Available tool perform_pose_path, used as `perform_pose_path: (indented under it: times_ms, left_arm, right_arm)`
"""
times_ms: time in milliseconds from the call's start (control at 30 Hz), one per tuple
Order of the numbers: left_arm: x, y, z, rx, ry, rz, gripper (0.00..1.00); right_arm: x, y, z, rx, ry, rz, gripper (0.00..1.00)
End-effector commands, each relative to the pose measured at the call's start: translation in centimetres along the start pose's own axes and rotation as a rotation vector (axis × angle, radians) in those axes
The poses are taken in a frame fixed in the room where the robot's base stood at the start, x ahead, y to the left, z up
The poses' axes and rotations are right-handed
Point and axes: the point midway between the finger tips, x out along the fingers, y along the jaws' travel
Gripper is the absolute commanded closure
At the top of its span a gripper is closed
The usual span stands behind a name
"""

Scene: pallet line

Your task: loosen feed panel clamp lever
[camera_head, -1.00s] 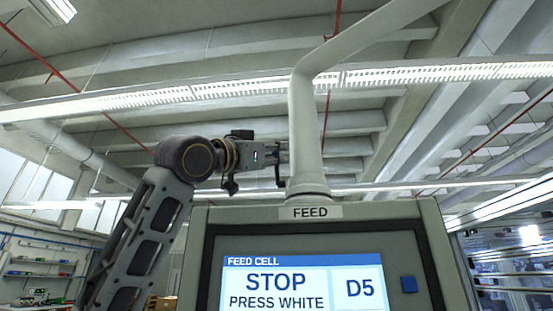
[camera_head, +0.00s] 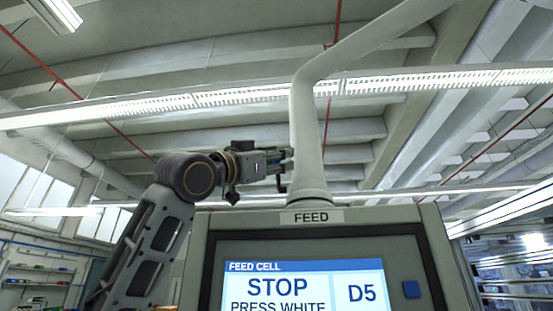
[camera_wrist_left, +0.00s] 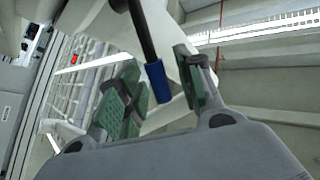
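The feed panel (camera_head: 432,250) stands in front of me, with a FEED label and a lit screen reading STOP, PRESS WHITE, D5. A pale post (camera_head: 308,150) rises from its top. My left gripper (camera_head: 285,161) is beside the post's lower part, just above the panel top. In the left wrist view, the clamp lever, a dark rod with a blue tip (camera_wrist_left: 157,82), lies between the green-padded fingers of the left gripper (camera_wrist_left: 160,90). The fingers are apart, with a gap visible on the right of the tip. My right gripper is not in view.
A blue button (camera_head: 411,289) is on the panel's right side. Shelves with small items (camera_head: 35,268) stand far off at the left. Racking (camera_head: 510,270) is at the right.

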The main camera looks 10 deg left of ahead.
Motion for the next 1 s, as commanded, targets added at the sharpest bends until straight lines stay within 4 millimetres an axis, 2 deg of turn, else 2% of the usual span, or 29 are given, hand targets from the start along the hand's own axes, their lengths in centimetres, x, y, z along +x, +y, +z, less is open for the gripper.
perform_pose_path:
  times_ms: [267,533,1000]
  left_arm:
    - [0.0,0.0,0.0,0.0,0.0,0.0,0.63]
    - [-0.7,-0.1,0.1,-0.001,0.0,0.0,0.63]
    - [-5.0,-0.1,0.0,0.001,0.0,-0.001,0.63]
  right_arm:
    - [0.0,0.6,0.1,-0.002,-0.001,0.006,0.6]
    - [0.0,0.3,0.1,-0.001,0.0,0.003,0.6]
    - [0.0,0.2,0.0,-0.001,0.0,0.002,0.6]
